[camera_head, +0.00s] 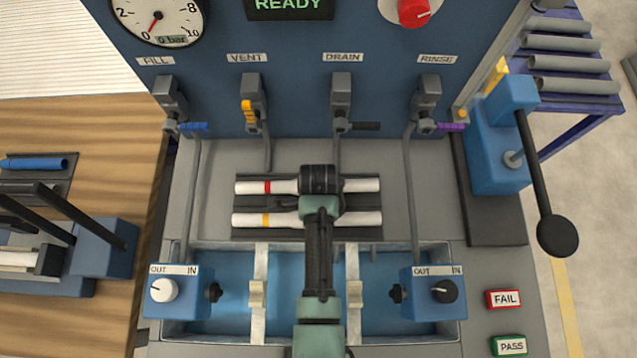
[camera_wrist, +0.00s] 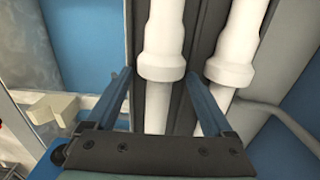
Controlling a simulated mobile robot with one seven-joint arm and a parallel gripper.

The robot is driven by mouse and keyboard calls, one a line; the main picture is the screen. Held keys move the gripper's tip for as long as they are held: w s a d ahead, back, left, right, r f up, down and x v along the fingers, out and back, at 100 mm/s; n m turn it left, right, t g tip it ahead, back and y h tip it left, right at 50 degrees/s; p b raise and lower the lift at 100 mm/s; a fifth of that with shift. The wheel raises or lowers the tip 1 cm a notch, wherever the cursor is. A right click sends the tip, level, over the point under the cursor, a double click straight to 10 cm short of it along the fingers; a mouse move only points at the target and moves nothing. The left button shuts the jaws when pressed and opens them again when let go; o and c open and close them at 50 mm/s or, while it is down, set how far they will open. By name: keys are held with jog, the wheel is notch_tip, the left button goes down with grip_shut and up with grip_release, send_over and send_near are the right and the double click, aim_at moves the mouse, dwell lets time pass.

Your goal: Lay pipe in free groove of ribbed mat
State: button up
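A dark ribbed mat (camera_head: 285,203) lies on the grey bench below the panel. A white pipe with a red band (camera_head: 360,185) lies along its far side. A white pipe with an orange band (camera_head: 360,219) lies along its near side. My gripper (camera_head: 320,180) is above the mat and hides the middle of both pipes; its fingers are hidden there. In the wrist view, my gripper's (camera_wrist: 160,76) blue fingers are spread on either side of the left white pipe (camera_wrist: 165,40), with a visible gap. The other white pipe (camera_wrist: 238,45) lies to the right.
A blue-lined tank (camera_head: 225,300) with white rails lies in front of the mat. Two blue valve boxes (camera_head: 180,300) (camera_head: 433,298) stand at its ends. Hoses (camera_head: 411,190) run down from the panel on both sides. A black-knobbed lever (camera_head: 556,235) stands at right.

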jog(key=shift+o, duration=0.6)
jog(key=shift+r, duration=0.1)
